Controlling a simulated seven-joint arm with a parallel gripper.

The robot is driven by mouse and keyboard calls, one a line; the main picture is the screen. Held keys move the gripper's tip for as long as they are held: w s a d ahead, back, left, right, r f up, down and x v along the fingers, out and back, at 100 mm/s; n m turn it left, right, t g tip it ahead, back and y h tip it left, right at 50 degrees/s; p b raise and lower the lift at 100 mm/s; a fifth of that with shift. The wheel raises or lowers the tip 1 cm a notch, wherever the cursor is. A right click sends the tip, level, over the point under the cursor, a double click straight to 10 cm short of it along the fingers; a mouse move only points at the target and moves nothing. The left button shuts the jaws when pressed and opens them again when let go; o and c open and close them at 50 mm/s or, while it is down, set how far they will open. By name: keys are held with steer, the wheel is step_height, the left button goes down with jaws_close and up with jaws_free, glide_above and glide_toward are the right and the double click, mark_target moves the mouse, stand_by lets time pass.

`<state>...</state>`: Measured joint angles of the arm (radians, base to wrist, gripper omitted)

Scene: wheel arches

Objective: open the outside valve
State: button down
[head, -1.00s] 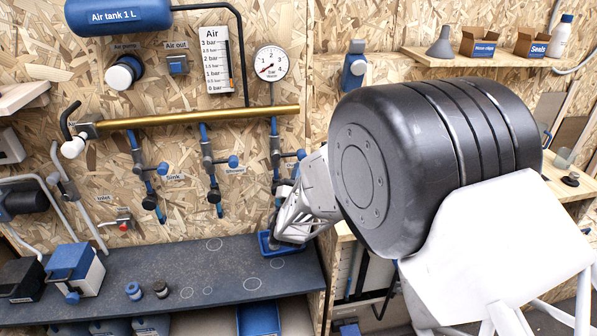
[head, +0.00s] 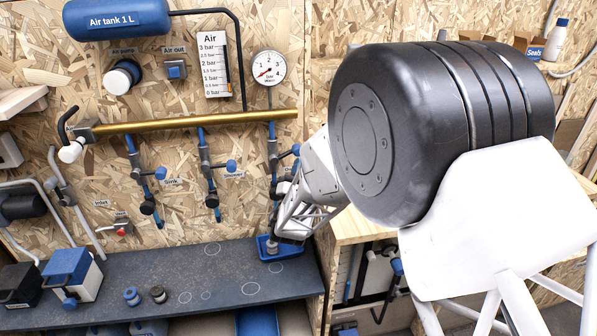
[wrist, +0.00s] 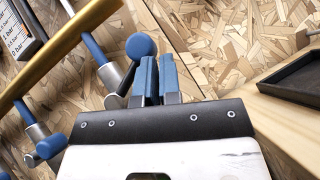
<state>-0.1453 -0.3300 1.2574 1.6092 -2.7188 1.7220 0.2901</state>
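The brass pipe (head: 200,121) carries several blue branch pipes with valves. The rightmost valve (head: 273,160), taken as the outside valve because its label is hidden, has a blue round knob (head: 296,150) pointing right; my arm covers its lower part. In the wrist view this knob (wrist: 140,45) lies just beyond and slightly left of my fingertips. My gripper (wrist: 157,60) has two blue fingers close together with a thin gap and nothing between them. Whether a finger touches the knob cannot be told. The fingertips are hidden in the head view.
The sink valve (head: 140,172) and shower valve (head: 208,165) hang to the left. A pressure gauge (head: 269,68) is above the pipe. A dark bench (head: 215,275) runs below, with a blue tray (head: 264,250) near its right end. A black tray (wrist: 290,75) lies right in the wrist view.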

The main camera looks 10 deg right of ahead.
steer(key=shift+a+r, duration=0.25)
steer(key=shift+r, duration=0.6)
steer(key=shift+a+r, duration=0.2)
steer(key=shift+r, duration=0.6)
steer(key=shift+a+r, duration=0.25)
steer(key=shift+r, duration=0.6)
steer(key=shift+a+r+n+t+y, duration=0.15)
steer(key=shift+n+t+y, duration=0.15)
steer(key=shift+n+y, duration=0.35)
steer(key=shift+a+r+n+t+y, duration=0.15)
steer(key=shift+n+t+y, duration=0.2)
steer(key=shift+n, duration=0.5)
glide_toward(293, 151)
steer(key=r, duration=0.3)
steer(key=shift+s+d, duration=0.15)
steer(key=shift+s, duration=0.05)
steer(key=shift+d, duration=0.1)
